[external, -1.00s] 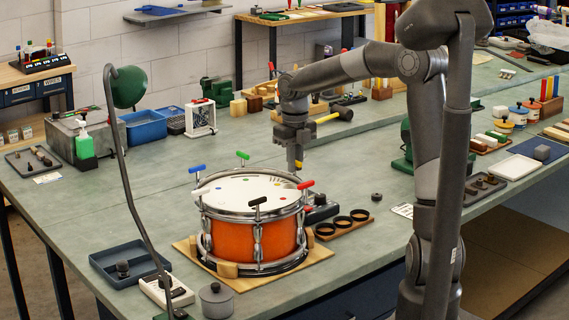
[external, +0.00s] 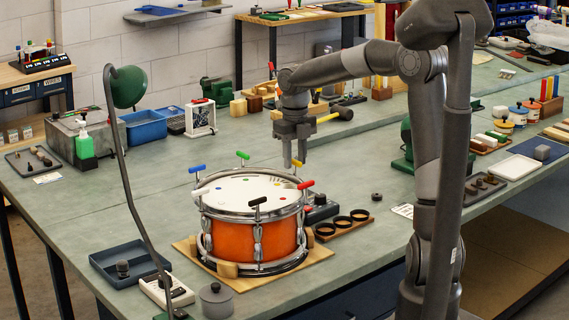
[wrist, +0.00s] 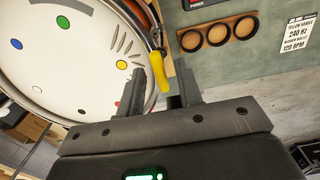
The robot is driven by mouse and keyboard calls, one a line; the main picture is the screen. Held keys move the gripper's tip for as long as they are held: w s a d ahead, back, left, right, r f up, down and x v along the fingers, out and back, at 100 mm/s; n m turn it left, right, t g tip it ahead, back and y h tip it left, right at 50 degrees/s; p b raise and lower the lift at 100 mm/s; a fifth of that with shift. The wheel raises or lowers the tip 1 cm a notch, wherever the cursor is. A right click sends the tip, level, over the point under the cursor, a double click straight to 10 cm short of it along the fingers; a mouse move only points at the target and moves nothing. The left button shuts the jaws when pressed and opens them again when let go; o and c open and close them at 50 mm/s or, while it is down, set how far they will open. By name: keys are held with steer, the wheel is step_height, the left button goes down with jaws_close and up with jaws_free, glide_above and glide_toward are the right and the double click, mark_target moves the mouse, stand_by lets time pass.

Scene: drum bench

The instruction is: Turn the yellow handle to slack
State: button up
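The orange snare drum (external: 255,237) stands on a wooden board with T-handles around its rim. My gripper (external: 295,164) is over the drum's far right rim, fingers pointing down. Its two fingers stand apart with a gap between them, and nothing shows held in the wrist view (wrist: 172,66). I cannot tell whether a finger touches the handle.
Blue (external: 197,169), green (external: 243,156), red (external: 305,185) and black (external: 257,202) handles stand around the rim. A wooden holder with three dark rings (external: 343,224) lies right of the drum. A printed card (wrist: 297,36) reads "yellow handle".

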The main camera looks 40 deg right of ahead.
mark_target(295, 160)
step_height(295, 160, up, 9)
steer(key=shift+r, duration=0.2)
stand_by(0.3)
steer(key=s+a+f+m+t, duration=0.1)
steer(key=s+f+m+t, duration=0.1)
steer(key=s+m, duration=1.1)
steer(key=s+a+f+m+t, duration=0.2)
steer(key=s+m, duration=1.2)
steer(key=m, duration=0.8)
steer(key=shift+s+f+m+t, duration=0.3)
steer(key=shift+m+t, duration=0.1)
steer(key=shift+t, duration=0.4)
steer(key=shift+a, duration=0.1)
stand_by(0.4)
